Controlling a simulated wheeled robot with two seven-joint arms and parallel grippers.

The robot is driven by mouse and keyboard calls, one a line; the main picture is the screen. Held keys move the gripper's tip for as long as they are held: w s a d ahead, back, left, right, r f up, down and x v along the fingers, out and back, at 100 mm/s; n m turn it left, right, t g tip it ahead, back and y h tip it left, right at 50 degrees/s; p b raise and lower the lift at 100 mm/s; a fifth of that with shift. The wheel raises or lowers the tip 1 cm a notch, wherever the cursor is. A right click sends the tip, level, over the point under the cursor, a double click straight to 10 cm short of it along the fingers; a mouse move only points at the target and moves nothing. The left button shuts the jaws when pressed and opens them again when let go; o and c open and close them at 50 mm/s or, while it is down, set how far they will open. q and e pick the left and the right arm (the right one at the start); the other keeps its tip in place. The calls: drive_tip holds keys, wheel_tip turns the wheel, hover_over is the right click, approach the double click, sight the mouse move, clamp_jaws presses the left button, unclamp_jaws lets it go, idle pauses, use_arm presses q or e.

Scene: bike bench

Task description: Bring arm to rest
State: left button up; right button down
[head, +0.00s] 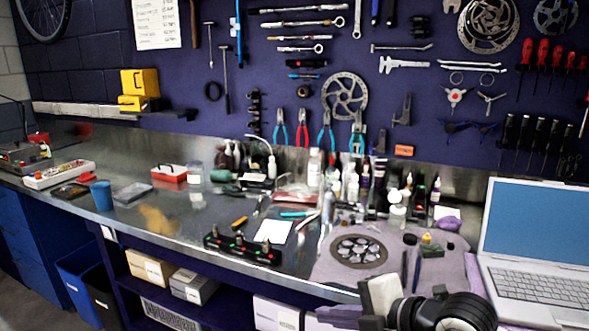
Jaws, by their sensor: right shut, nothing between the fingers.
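My right gripper (379,297) shows at the bottom edge, right of the middle, with pale finger parts and my black wrist behind it. It is shut and empty, low in front of the bench edge and the grey mat (330,272). Part of it is cut off by the picture's lower edge. My left gripper and arm are not in view.
The metal bench (190,225) carries a dark chainring (358,251) on the mat, several bottles (397,212), a black block with knobs (242,249) and a white laptop (535,250). Tools hang on the dark wall. The bench's left middle has free room.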

drive_tip(key=s+d+f+m+h, duration=0.1)
drive_tip(key=s+d+f+m, duration=0.1)
drive_tip(key=s+f+m, duration=0.5)
drive_tip(key=s+d+f+m+t+h, duration=0.15)
drive_tip(key=f+m, duration=0.25)
drive_tip(key=f, duration=0.5)
drive_tip(key=s+d+f+m+h, duration=0.1)
drive_tip(key=s+d+f+m, duration=0.1)
drive_tip(key=s+f+m, duration=0.5)
drive_tip(key=s+d+f+m+h, duration=0.2)
drive_tip(key=s+d+f+m, duration=0.2)
drive_tip(key=s+f, duration=0.3)
drive_tip(key=shift+s+d+f+g, duration=0.25)
drive_tip(key=shift+s+d+g, duration=0.2)
drive_tip(key=shift+s, duration=0.7)
